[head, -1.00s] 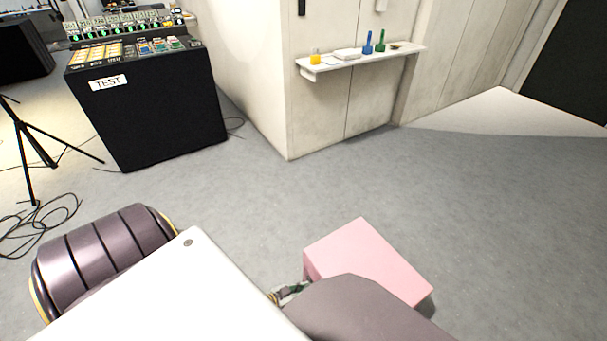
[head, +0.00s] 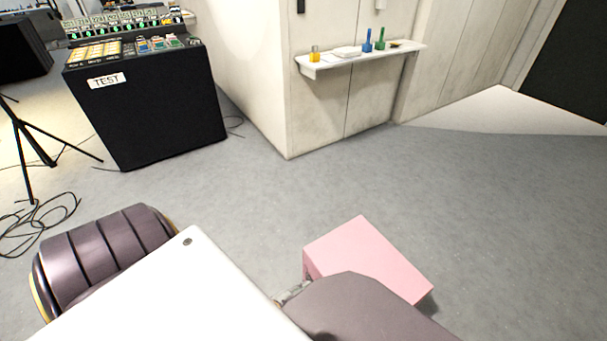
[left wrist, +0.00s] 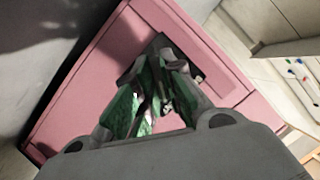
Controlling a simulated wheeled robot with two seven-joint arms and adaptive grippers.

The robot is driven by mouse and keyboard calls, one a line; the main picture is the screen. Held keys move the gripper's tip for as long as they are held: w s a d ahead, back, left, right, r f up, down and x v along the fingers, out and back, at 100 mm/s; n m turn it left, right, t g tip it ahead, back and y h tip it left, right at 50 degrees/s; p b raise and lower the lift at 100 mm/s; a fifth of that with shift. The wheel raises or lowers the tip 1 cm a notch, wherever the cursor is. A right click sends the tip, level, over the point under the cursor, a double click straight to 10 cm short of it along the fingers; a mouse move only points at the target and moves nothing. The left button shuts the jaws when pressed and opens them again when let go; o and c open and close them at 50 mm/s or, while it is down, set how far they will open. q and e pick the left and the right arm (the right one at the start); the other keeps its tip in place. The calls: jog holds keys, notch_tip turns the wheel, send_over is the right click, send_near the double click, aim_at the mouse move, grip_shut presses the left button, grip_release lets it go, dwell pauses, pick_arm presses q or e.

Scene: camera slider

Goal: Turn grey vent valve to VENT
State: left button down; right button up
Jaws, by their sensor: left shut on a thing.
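A pink box (head: 368,256) stands on the floor at lower centre right in the head view. It also fills much of the left wrist view (left wrist: 90,75), with a dark plate (left wrist: 201,76) on its face. My left gripper (left wrist: 163,68) is at that plate, its two green-grey fingers close together and shut on a small part there. This part appears to be the grey vent valve; it is almost wholly hidden by the fingers, so its pointing direction and any VENT marking cannot be read. In the head view the left gripper (head: 292,291) is mostly covered by my arm. My right gripper does not show.
A black console (head: 150,115) labelled TEST stands at upper left beside a tripod (head: 33,150) and loose cables. A wall shelf (head: 350,60) holds small coloured items. The grey floor between these and the pink box is clear.

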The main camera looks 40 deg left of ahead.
pick_arm(q)
jog(key=shift+m, duration=0.4)
dwell(0.4)
jog(key=c, duration=1.5)
grip_release()
jog(key=shift+r, duration=0.15)
jog(key=shift+w+a+r, duration=0.1)
jog(key=shift+w+r, duration=0.05)
jog(key=shift+r, duration=4.65)
